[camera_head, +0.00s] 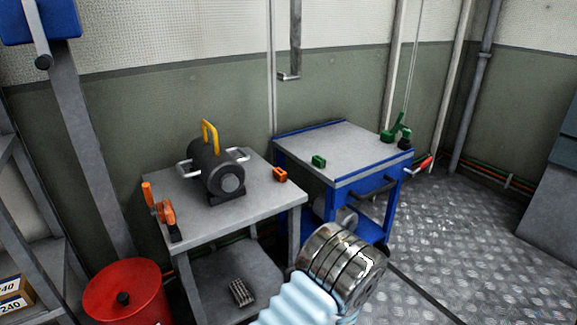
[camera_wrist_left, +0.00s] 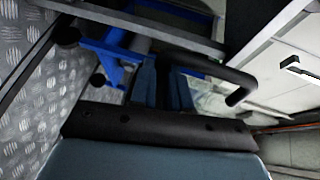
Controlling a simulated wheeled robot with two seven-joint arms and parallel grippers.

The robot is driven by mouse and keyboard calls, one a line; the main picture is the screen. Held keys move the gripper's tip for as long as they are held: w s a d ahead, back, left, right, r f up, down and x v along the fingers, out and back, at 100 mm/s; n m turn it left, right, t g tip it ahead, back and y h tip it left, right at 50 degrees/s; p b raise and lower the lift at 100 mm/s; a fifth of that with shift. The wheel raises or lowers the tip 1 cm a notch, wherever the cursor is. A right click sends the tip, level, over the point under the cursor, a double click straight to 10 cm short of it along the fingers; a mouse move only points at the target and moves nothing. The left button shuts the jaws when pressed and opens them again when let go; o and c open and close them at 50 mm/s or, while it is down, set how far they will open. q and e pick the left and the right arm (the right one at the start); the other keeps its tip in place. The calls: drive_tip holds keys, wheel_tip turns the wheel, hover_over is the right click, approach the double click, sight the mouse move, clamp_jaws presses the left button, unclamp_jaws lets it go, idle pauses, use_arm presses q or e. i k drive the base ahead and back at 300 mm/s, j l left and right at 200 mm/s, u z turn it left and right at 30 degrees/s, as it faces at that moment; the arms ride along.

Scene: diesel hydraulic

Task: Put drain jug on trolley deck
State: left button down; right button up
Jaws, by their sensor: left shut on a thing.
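The blue-framed trolley has a flat grey deck (camera_head: 345,145) in the middle of the head view. A dark bar handle (camera_head: 376,188) shows on its front side. My left arm's ringed metal wrist reaches in at the bottom, and its gripper is mostly hidden beyond it. In the left wrist view the blue-grey fingers of my left gripper (camera_wrist_left: 160,82) are close together at a dark bent bar (camera_wrist_left: 222,70), shut on it. I cannot tell for sure which thing this bar belongs to. I cannot make out a drain jug clearly. My right gripper is not in view.
A green block (camera_head: 318,161) and a green tool (camera_head: 398,128) sit on the deck, with clear room between. Left of it, a grey table (camera_head: 262,203) holds a dark motor (camera_head: 215,168) with a yellow handle. A red drum (camera_head: 125,290) stands at lower left.

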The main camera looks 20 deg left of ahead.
sight(337, 150)
drive_tip(key=i+l+u, duration=0.6)
drive_tip(key=l+u, duration=0.2)
drive_tip(key=l, duration=0.1)
